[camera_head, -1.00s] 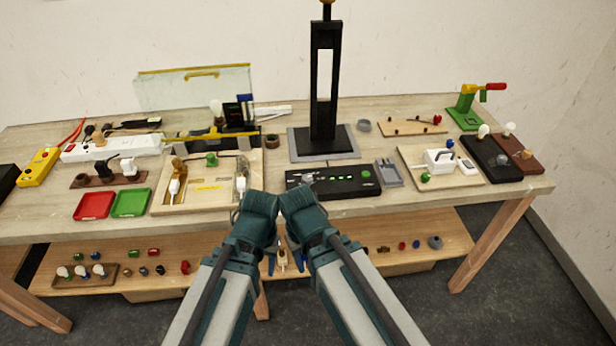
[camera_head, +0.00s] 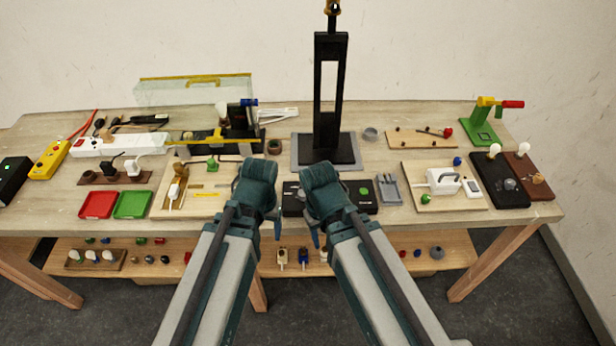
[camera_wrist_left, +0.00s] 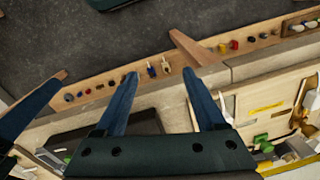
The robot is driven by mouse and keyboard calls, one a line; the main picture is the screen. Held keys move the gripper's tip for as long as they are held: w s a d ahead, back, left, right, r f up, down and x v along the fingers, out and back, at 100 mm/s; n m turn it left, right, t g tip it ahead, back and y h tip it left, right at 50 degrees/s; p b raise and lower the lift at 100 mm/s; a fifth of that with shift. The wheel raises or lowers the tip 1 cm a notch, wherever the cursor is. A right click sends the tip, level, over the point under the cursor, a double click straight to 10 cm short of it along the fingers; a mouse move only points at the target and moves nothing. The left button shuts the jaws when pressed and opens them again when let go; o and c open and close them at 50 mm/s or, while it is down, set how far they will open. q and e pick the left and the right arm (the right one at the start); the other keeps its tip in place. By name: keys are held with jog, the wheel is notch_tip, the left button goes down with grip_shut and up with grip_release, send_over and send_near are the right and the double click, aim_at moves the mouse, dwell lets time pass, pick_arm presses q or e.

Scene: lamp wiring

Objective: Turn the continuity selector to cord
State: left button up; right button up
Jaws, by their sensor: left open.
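The black tester box (camera_head: 367,207) with a green button lies near the middle of the table's front edge. My forearms cover much of it, and its selector knob is hidden in the head view now.
A black stand (camera_head: 322,150) rises behind the box. A grey tray (camera_head: 389,189) is at its right, a wooden wiring board (camera_head: 160,207) at its left. A lower shelf (camera_head: 225,262) holds small parts under the front edge.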

pick_arm(q)
jog(key=w+a+r+p, duration=0.2)
jog(key=w+r+p, duration=0.2)
jog(key=r+p, duration=0.35)
pick_arm(e)
notch_tip(320, 180, up, 13)
jog(key=p, duration=0.4)
pick_arm(q)
notch_tip(320, 180, up, 5)
jog(key=m, duration=1.3)
send_over(303, 196)
jog(key=w, duration=0.1)
jog(key=shift+h, duration=0.4)
notch_tip(303, 196, down, 14)
jog(key=b, duration=1.3)
jog(key=shift+w+r+b, duration=0.1)
jog(key=shift+r+b, duration=0.05)
jog(key=shift+b, duration=0.25)
pick_arm(e)
notch_tip(303, 196, down, 14)
jog(key=shift+w+d, duration=0.2)
jog(key=shift+w, duration=0.05)
pick_arm(q)
jog(key=shift+r, duration=0.1)
grip_shut()
